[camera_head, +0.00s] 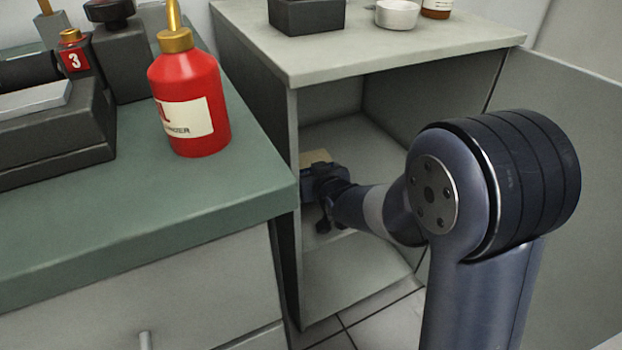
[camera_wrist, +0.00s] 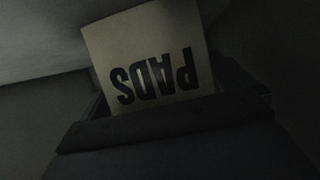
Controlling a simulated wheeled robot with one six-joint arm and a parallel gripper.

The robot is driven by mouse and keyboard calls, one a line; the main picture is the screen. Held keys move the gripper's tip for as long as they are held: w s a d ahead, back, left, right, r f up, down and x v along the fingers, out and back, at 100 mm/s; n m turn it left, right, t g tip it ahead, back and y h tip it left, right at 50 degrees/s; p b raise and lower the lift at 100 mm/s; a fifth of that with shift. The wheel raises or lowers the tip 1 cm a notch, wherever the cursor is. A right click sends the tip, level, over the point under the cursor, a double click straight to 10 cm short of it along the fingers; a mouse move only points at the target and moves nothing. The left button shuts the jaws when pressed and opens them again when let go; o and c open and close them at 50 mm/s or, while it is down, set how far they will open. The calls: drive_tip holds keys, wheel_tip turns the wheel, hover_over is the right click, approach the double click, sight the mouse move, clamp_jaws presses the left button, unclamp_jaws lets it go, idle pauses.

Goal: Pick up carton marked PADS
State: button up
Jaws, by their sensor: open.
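The carton marked PADS (camera_wrist: 150,45) is a pale box, seen close up in the wrist view with its black lettering upside down. It appears tilted there, and its lower part is hidden behind my gripper (camera_wrist: 165,115). In the head view a small tan part of the carton (camera_head: 316,157) shows inside the open cabinet, just behind my gripper (camera_head: 318,195). My gripper is open and reaches into the cabinet at the carton. The dim wrist view does not show whether the fingers touch it.
The grey cabinet (camera_head: 345,265) stands open, with its door (camera_head: 570,110) swung out to the right. A shelf and side walls surround my gripper closely. A green-topped counter (camera_head: 160,215) at left holds a red bottle (camera_head: 190,95) and dark equipment (camera_head: 50,130). A white bowl (camera_head: 397,14) sits on top.

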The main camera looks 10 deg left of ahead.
drive_tip(key=shift+c, duration=0.4)
drive_tip(key=c, duration=0.9)
